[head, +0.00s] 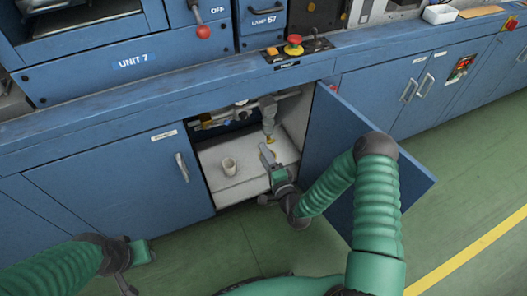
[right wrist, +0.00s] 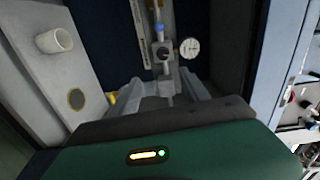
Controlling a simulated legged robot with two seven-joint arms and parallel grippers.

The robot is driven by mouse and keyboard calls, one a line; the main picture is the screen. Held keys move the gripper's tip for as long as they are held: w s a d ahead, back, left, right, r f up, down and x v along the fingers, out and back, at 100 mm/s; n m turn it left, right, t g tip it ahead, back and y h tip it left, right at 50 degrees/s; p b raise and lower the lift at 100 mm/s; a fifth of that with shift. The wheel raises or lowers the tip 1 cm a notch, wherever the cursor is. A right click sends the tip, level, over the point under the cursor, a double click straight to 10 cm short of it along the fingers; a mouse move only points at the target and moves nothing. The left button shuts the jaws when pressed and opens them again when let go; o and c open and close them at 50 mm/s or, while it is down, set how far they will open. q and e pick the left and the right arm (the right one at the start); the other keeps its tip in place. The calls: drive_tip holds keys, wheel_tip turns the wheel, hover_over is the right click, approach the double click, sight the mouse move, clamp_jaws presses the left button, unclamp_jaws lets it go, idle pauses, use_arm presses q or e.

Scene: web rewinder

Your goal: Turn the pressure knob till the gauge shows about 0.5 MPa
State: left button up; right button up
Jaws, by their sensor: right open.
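The cabinet under the counter stands open, with grey pipework (head: 268,112) inside. In the right wrist view, a round white gauge (right wrist: 189,48) sits to the right of a grey fitting (right wrist: 162,52) with a dark round centre. A blue part (right wrist: 158,28) is above that fitting. I cannot tell for sure which part is the pressure knob, and the gauge's needle is too small to read. My right gripper (head: 267,160) is inside the opening, below the pipework; in its wrist view its open fingers (right wrist: 165,88) point toward the fitting, apparently empty. My left gripper (head: 140,255) is low at the left, outside the cabinet.
The open blue door (head: 335,130) is right of the opening, beside my right arm. Green floor (head: 225,245) lies in front.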

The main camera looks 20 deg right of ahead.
wheel_tip(320, 180, down, 4)
drive_tip(key=a+n+y+b, duration=0.1)
drive_tip(key=n+b, duration=0.5)
drive_tip(key=n, duration=0.1)
drive_tip(key=n+h+b, duration=0.1)
drive_tip(key=n+b, duration=0.3)
drive_tip(key=n, duration=0.3)
approach(246, 119)
drive_tip(key=w+b, duration=0.3)
drive_tip(key=w, duration=0.1)
drive_tip(key=w+b, duration=0.3)
drive_tip(key=w, duration=0.2)
drive_tip(key=shift+a+f+b, duration=0.1)
drive_tip(key=shift+a+b, duration=0.1)
drive_tip(key=shift+b, duration=0.15)
drive_tip(key=shift+w, duration=0.15)
drive_tip(key=shift+c, duration=0.4)
